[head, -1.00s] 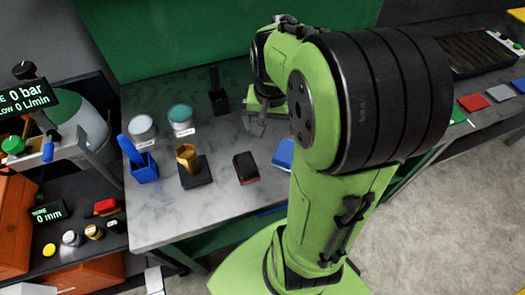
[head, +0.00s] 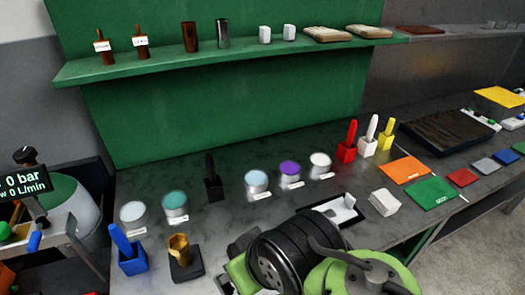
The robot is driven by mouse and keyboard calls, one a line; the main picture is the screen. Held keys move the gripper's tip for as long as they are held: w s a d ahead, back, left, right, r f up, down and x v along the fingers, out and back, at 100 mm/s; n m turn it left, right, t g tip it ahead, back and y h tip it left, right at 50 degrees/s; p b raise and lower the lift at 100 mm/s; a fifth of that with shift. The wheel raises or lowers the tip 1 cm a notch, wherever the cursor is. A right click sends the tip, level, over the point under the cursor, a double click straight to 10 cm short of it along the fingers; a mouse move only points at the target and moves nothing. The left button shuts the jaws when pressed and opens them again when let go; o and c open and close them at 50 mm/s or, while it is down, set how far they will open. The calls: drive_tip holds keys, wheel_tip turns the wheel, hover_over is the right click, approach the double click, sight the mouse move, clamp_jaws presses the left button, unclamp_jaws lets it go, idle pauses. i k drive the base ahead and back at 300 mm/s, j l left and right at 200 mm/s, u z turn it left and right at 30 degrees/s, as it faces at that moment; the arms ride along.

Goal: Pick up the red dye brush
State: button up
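The red dye brush (head: 351,132) stands upright with its red handle up in a red block holder (head: 346,153), on the back part of the bench, right of centre in the head view. A white brush (head: 371,127) and a yellow brush (head: 388,128) stand in matching holders just to its right. My arm fills the bottom middle of the view, in front of and below the red brush and well apart from it. My gripper's fingers are not clearly visible; grey parts at the arm's lower left may belong to it. Nothing touches the red brush.
Several dye pots, including a purple one (head: 290,173) and a white one (head: 320,164), line the bench left of the red brush. A black tray (head: 355,226) and white block (head: 384,202) lie in front. A green shelf (head: 230,57) overhangs behind.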

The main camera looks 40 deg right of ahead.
sight(350, 136)
drive_tip(key=k+l+z, duration=0.1)
drive_tip(key=z, duration=0.4)
drive_tip(key=k+l+z, duration=0.1)
drive_tip(key=l+z, duration=0.25)
drive_tip(key=z, duration=0.15)
drive_tip(key=l+z, duration=0.2)
drive_tip(key=z, duration=0.3)
drive_tip(key=i+l+u, duration=0.2)
drive_tip(key=u, duration=0.25)
drive_tip(key=i+l+u, duration=0.1)
drive_tip(key=l+u, duration=0.4)
drive_tip(key=i+l+u, duration=0.1)
drive_tip(key=l+u, duration=0.7)
drive_tip(key=u, duration=0.15)
drive_tip(key=l+u, duration=0.45)
drive_tip(key=k+j, duration=0.05)
